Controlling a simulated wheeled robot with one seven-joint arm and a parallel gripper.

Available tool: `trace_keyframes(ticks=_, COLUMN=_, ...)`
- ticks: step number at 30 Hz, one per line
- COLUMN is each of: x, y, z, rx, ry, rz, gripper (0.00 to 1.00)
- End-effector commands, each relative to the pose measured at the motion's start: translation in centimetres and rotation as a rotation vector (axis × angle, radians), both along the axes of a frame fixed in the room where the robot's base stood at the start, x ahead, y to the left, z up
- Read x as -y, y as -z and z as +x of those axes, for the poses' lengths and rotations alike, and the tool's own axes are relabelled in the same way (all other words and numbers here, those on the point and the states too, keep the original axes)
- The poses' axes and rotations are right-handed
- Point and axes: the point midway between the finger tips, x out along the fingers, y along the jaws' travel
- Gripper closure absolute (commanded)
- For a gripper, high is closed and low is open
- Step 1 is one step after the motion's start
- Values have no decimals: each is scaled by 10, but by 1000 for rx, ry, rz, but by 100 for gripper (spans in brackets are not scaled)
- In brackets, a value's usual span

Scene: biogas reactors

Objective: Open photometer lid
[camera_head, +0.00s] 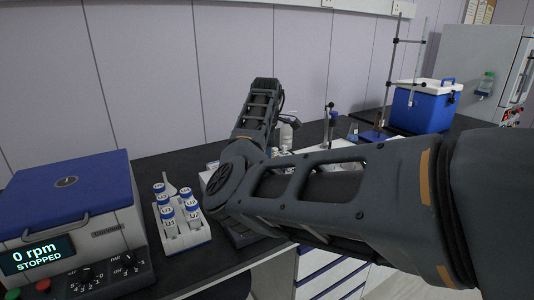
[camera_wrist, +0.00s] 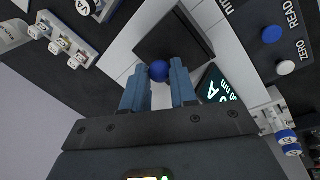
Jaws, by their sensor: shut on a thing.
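The photometer (camera_wrist: 232,42) shows in the wrist view as a white body with a dark display, a blue READ button and a white ZERO button. Its dark square lid (camera_wrist: 178,36) is near the top centre, with a round blue knob (camera_wrist: 159,71) at its near edge. My gripper (camera_wrist: 157,74) has its two blue-grey fingers on either side of the knob, shut on it. I cannot tell whether the lid is raised. In the head view my arm hides the gripper and most of the photometer.
A centrifuge (camera_head: 75,190) reading 0 rpm, STOPPED, stands at the left. Next to it is a rack (camera_head: 183,236) of capped vials. A blue cooler box (camera_head: 424,108) and a stand (camera_head: 388,85) are at the back right. The wall is close behind the bench.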

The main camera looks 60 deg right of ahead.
Motion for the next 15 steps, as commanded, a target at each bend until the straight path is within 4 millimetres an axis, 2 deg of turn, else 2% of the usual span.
trace_keyframes(ticks=5, x=8, y=-6, z=11, rx=1, ry=-4, rz=-5, gripper=100)
trace_keyframes(ticks=15, x=29, y=-2, z=50, rx=4, ry=-7, rz=-2, gripper=100)
